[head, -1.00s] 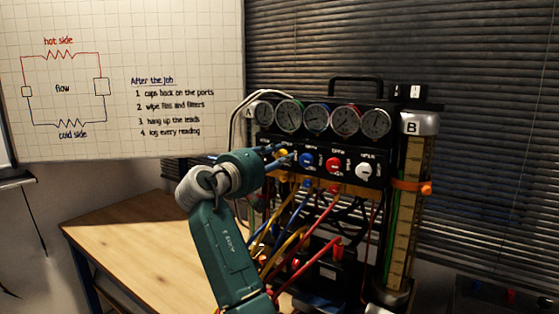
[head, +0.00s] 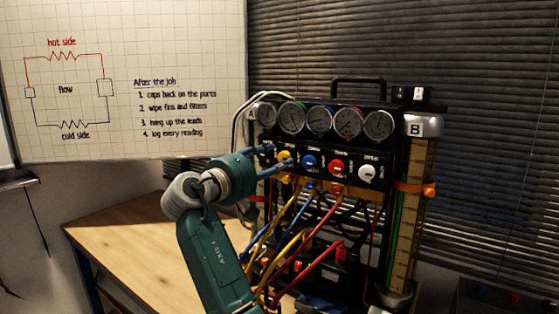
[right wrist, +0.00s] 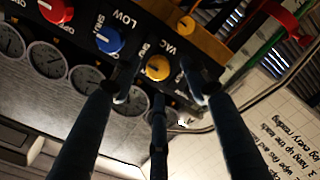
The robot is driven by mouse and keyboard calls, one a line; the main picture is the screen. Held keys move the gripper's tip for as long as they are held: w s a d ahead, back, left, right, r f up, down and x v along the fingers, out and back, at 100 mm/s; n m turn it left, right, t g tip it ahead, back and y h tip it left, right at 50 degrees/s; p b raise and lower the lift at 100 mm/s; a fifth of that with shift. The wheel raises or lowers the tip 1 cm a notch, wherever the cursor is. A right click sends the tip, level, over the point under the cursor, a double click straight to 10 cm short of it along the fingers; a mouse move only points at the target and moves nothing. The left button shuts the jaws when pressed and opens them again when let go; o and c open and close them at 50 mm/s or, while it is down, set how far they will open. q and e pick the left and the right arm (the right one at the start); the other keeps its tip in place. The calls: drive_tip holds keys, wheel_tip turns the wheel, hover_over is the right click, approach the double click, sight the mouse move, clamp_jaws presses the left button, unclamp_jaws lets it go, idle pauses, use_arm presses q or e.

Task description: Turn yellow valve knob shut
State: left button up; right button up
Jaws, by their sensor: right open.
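The yellow valve knob (head: 285,156) is at the left end of the knob row on the black gauge panel. In the right wrist view the yellow knob (right wrist: 158,68) faces me, beside the VAC label. My right gripper (head: 279,158) reaches in from the left, close to that knob. In the right wrist view its open fingers (right wrist: 157,84) spread around the knob's position, with gaps to either side; I cannot tell if any finger touches it. Fingers partly hide the knob's surroundings and lettering. My left gripper is not in view.
A blue knob (head: 310,162), a red knob (head: 336,168) and a white knob (head: 367,172) sit to the right. Gauges (head: 320,120) line up above; coloured hoses (head: 290,240) hang below. A cylinder (head: 416,220) stands right. The wooden bench (head: 135,235) is clear at left.

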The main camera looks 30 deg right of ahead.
drive_tip(key=v, duration=0.9)
drive_tip(key=shift+w+f, duration=0.1)
